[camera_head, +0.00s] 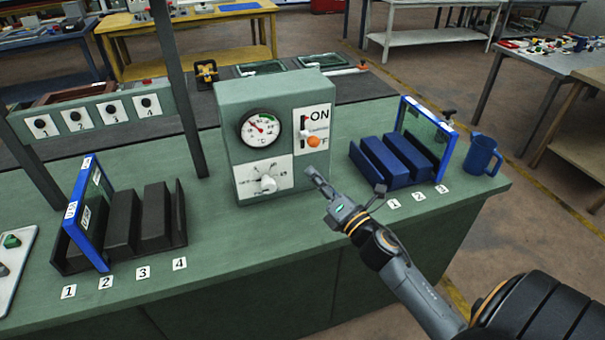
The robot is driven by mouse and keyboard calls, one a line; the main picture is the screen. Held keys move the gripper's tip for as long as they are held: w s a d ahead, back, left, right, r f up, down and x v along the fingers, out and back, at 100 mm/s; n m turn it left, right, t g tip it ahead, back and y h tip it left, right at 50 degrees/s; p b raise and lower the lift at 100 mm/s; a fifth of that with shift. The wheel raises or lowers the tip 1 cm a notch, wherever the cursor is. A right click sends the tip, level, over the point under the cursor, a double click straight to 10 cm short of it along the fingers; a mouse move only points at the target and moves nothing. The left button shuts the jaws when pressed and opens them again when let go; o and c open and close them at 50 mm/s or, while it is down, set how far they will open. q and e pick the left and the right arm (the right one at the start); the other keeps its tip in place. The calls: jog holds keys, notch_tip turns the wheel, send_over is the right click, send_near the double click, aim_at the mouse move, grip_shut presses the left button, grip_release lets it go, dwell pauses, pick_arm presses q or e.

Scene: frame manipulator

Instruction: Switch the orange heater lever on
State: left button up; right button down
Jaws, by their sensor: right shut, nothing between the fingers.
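The green heater box (245,95) stands on the green workbench in the middle of the view. Its front has a round gauge (261,129), a white knob (268,184) on a lower panel, and a white ON/OFF plate at the right. The orange lever knob (313,141) is at the lower part of that plate, below the "ON" text. My right gripper (312,174) is shut and empty. It shows just below and in front of the lever knob, seemingly apart from it. My left gripper is not in view.
A black slotted rack (152,215) with a blue-framed panel (88,213) stands at the left. A blue rack (386,163) with another blue-framed panel (443,157) and a blue mug (481,155) stand at the right. Dark posts rise left of the box. Bench front is mostly clear.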

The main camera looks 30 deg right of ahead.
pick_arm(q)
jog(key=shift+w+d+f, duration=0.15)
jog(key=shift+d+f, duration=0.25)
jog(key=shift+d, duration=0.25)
pick_arm(e)
jog(key=s, duration=0.1)
jog(key=s+r, duration=0.1)
jog(key=s, duration=0.1)
jog(key=shift+s+a, duration=0.15)
jog(key=shift+s, duration=0.05)
